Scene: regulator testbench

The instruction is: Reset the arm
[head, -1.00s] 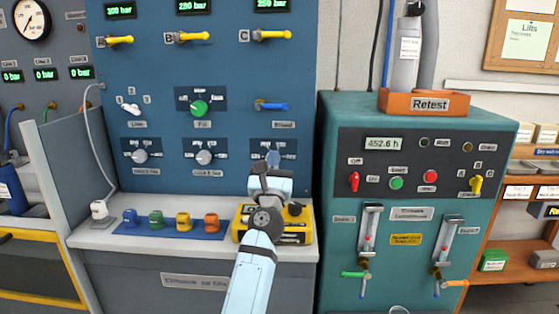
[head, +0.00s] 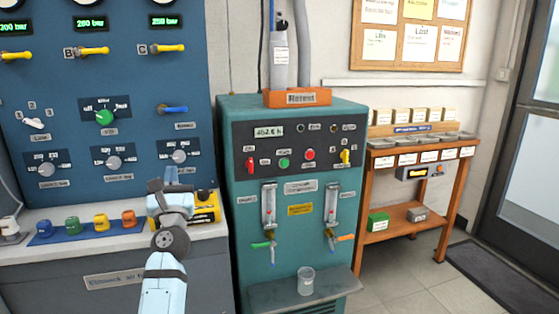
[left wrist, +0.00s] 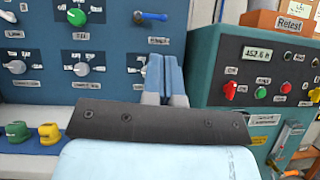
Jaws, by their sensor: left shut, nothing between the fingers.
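My left arm comes up from the bottom of the head view, and its gripper (head: 172,180) is in front of the blue panel (head: 135,135), near the lower right knob (head: 180,156). In the left wrist view the gripper's two blue fingers (left wrist: 161,75) are pressed together with nothing between them. The gripper hides part of the panel behind it. A yellow case (head: 205,206) stands on the grey bench just right of the gripper, partly covered by it. My right gripper is not in view.
A teal machine (head: 292,222) stands right of the bench, with a clear cup (head: 306,280) on its front shelf. Coloured fittings (head: 101,222) stand on a blue mat at left. A wooden rack (head: 377,196) stands further right, with open floor before it and a door beyond.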

